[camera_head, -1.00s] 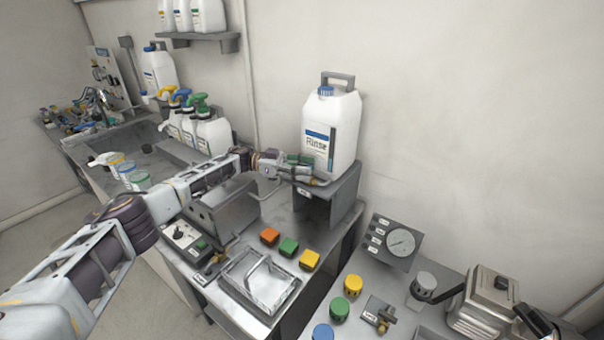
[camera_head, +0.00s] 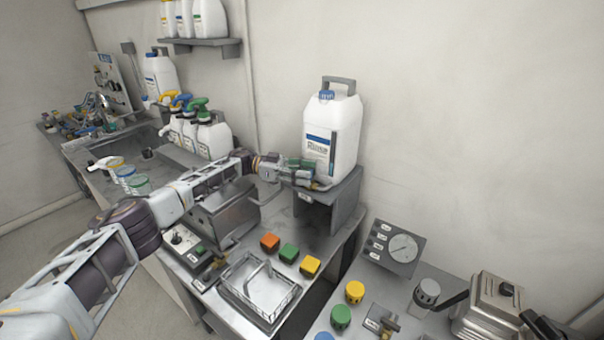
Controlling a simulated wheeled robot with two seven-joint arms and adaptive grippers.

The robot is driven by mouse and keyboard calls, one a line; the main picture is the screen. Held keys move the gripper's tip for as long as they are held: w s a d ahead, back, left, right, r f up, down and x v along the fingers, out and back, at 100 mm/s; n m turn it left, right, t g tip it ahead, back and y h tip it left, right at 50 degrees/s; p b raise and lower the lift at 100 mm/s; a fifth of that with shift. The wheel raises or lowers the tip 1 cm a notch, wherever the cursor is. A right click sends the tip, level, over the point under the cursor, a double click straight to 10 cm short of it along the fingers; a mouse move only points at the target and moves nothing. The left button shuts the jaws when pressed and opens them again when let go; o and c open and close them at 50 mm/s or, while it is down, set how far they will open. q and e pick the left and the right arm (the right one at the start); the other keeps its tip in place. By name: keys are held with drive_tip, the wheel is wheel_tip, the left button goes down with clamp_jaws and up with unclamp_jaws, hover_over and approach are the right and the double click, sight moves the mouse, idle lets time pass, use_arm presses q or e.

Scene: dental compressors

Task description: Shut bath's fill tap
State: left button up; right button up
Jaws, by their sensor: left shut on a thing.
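A white jug (camera_head: 331,125) with a blue cap and a blue-and-white label stands upright on a grey stand (camera_head: 345,197) against the wall. The bath, a steel box (camera_head: 222,215), sits on the bench to the left of and below the stand. My left gripper (camera_head: 308,173) is at the lower front left of the jug, at the stand's top edge. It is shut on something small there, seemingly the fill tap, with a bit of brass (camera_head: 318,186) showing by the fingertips. The gripper hides most of the tap, so its handle angle cannot be told.
A wire basket (camera_head: 262,288) and orange, green and yellow blocks (camera_head: 289,253) lie in front of the bath. Another brass tap (camera_head: 208,273) is at the bench front. A gauge panel (camera_head: 392,247) and a steel appliance (camera_head: 490,305) stand at right. Spray bottles are behind my forearm.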

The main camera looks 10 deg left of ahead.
use_arm(q)
drive_tip(key=shift+s+d, duration=0.2)
drive_tip(key=shift+d, duration=0.5)
drive_tip(key=o, duration=0.8)
drive_tip(key=shift+o, duration=1)
drive_tip(key=shift+s+r, duration=0.1)
drive_tip(key=shift+r, duration=0.05)
drive_tip(key=shift+a, duration=0.3)
drive_tip(key=shift+w+a+f, duration=0.1)
drive_tip(key=shift+w+a, duration=0.05)
drive_tip(key=shift+a, duration=0.4)
drive_tip(key=shift+w+a+f, duration=0.1)
drive_tip(key=shift+w+a, duration=0.05)
drive_tip(key=shift+a, duration=0.35)
drive_tip(key=shift+s+a+f, duration=0.1)
drive_tip(key=shift+s+a, duration=0.05)
drive_tip(key=shift+a, duration=0.95)
use_arm(e)
drive_tip(key=shift+f, duration=0.35)
use_arm(q)
drive_tip(key=shift+s+a, duration=0.1)
drive_tip(key=shift+a, duration=0.1)
